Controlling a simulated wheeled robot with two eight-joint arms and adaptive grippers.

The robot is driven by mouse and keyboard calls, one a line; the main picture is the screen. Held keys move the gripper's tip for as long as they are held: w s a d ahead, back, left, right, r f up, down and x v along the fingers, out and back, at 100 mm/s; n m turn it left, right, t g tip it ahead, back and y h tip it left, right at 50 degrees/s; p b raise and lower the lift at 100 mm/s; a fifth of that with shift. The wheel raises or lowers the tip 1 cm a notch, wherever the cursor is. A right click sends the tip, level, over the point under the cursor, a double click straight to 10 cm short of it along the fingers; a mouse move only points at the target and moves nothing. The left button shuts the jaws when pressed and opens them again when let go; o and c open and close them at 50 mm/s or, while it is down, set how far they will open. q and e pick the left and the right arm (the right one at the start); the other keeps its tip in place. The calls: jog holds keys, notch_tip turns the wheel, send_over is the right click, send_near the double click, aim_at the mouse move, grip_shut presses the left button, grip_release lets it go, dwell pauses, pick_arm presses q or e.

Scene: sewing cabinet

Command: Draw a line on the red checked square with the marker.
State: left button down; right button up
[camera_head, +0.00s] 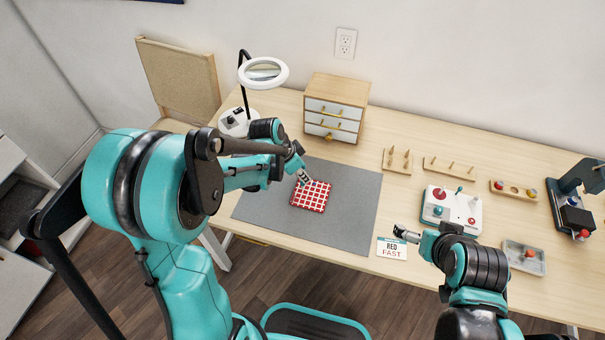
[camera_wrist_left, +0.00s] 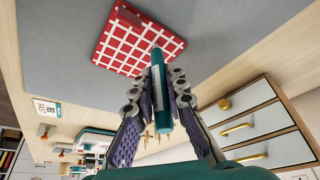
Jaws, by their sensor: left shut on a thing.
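The red checked square (camera_head: 314,197) lies on a grey mat (camera_head: 352,220) on the table. My left gripper (camera_head: 298,164) is above its back edge and shut on a teal marker (camera_wrist_left: 160,92). The marker points at the square, and its dark tip overlaps the square's edge in the left wrist view; I cannot tell whether it touches.
A magnifier lamp (camera_head: 263,72) and a small drawer cabinet (camera_head: 336,92) stand behind the mat. Pegged wooden racks (camera_head: 397,161), a white box with knobs (camera_head: 450,212) and a card reading "RED FAST" (camera_head: 391,249) are to the right. The mat around the square is clear.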

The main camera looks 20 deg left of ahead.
pick_arm(q)
jog(key=shift+s+d, duration=0.1)
jog(key=shift+d, duration=3.3)
dwell(3.0)
jog(key=shift+d+r, duration=0.1)
jog(key=shift+r, duration=0.1)
dwell(0.6)
jog(key=shift+f, duration=0.1)
dwell(0.7)
